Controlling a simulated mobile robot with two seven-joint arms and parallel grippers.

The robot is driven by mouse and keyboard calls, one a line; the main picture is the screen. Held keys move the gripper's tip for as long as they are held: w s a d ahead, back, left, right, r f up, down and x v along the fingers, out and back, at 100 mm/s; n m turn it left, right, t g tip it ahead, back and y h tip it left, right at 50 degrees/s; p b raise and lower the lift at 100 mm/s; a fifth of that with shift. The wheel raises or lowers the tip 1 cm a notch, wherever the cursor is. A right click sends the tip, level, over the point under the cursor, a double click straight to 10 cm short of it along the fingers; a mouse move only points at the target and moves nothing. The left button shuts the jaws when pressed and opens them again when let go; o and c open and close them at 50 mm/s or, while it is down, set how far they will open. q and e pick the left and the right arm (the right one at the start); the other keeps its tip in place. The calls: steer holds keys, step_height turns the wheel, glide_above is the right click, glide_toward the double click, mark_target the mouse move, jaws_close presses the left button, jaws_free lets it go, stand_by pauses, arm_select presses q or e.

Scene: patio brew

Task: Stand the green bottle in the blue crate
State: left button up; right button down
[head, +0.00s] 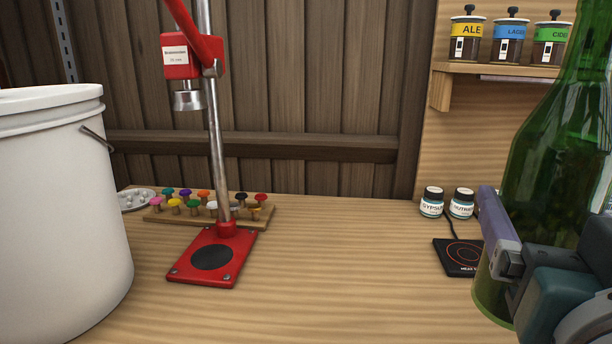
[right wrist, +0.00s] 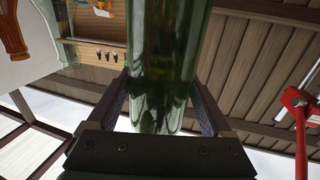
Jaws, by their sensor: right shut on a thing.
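The green bottle (head: 553,150) stands upright, large and close, at the right edge of the head view, its top cut off by the frame. My right gripper (head: 505,265) is shut on the lower part of the bottle. In the right wrist view the bottle (right wrist: 165,65) rises between the two fingers of the gripper (right wrist: 160,110). I cannot tell from the head view whether the bottle's base touches the table. The blue crate is in neither view. My left gripper is not in view.
A white bucket (head: 60,210) fills the left. A red bottle capper (head: 212,258) stands mid-table before a rack of coloured caps (head: 165,218). Two small jars (head: 432,202) and a black hot plate (head: 458,256) are left of the bottle. The middle front table is clear.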

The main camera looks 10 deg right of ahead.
step_height(320, 180, down, 16)
steer(key=b, duration=0.8)
steer(key=shift+r, duration=0.25)
steer(key=shift+f, duration=0.15)
jaws_free()
steer(key=shift+s+a, duration=0.1)
steer(key=shift+s, duration=0.1)
steer(key=v, duration=1.1)
steer(key=shift+s, duration=0.2)
